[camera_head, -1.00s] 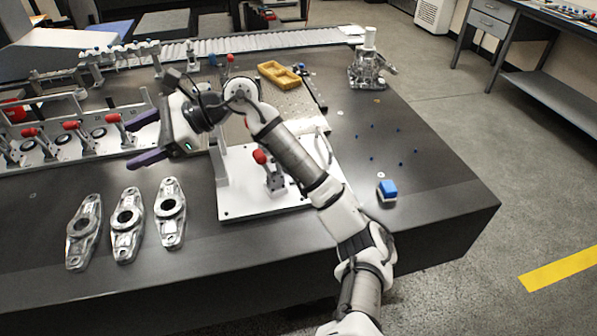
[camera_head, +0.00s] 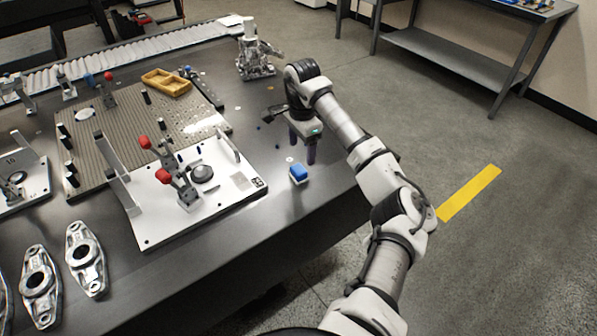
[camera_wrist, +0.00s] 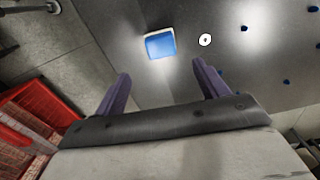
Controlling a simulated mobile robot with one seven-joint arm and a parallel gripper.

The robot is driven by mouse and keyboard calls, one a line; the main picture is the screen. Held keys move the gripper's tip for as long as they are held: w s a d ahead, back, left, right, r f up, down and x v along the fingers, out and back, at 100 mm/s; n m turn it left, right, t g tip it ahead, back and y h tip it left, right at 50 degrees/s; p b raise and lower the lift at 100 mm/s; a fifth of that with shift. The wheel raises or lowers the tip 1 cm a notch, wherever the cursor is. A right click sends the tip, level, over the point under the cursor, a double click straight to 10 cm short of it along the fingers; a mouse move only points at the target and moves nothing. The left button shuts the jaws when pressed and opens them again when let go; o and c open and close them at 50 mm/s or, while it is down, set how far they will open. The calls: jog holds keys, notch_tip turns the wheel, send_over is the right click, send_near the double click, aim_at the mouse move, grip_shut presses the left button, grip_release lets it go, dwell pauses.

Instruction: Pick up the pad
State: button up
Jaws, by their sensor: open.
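The pad is a small blue block with a white base. It lies near the right edge of the dark table in the head view (camera_head: 298,173) and near the top middle of the wrist view (camera_wrist: 160,44). My gripper (camera_head: 301,155) points down over the table's right side, just beyond the pad. In the wrist view its two purple fingers (camera_wrist: 163,88) are spread apart with nothing between them. The pad lies past the fingertips, apart from them.
A white fixture plate (camera_head: 225,185) with red-handled clamps stands left of the pad. Small blue pegs (camera_wrist: 245,28) and a white washer (camera_wrist: 205,40) lie near the pad. Metal castings (camera_head: 86,258) lie at front left. A red crate (camera_wrist: 35,115) sits below the table edge.

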aim_at(301, 167)
notch_tip(301, 167, down, 9)
jog(key=shift+w+p, duration=0.15)
jog(key=shift+p, duration=1.05)
jog(key=c, duration=1.1)
jog(key=shift+r, duration=0.1)
notch_tip(301, 167, up, 20)
jog(key=b, duration=0.3)
jog(key=shift+b, duration=0.35)
